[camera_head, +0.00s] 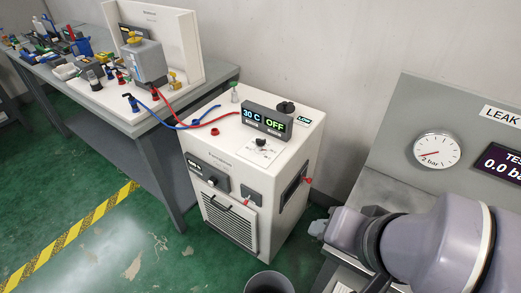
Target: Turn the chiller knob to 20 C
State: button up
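The chiller (232,163) is a white cabinet in the middle of the view. Its black display (265,121) on top reads "30 C" and "OFF" in green. A small black knob (261,142) sits on a white dial plate (248,152) in front of the display. The dial markings are too small to read. My gripper (318,228) is at the lower right, beside the chiller's right side and below its top, apart from the knob. My arm hides part of the gripper, and its fingers are too small to judge.
A grey bench (165,150) with tools and a machine (147,60) stands left of the chiller. Red and blue hoses (196,124) run between them. A leak-test panel with a gauge (437,150) stands at right. A dark bin (270,283) is at the bottom.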

aim_at(260, 142)
jog(key=j+z, duration=0.15)
jog(key=j, duration=0.35)
jog(key=k+j+z, duration=0.15)
jog(key=j, duration=0.35)
jog(key=k+j+z, duration=0.15)
jog(key=j, duration=0.35)
jog(key=j+z, duration=0.15)
jog(key=j, duration=0.35)
jog(key=i+j+z, duration=0.4)
jog(key=i+j, duration=0.35)
jog(key=j, duration=0.15)
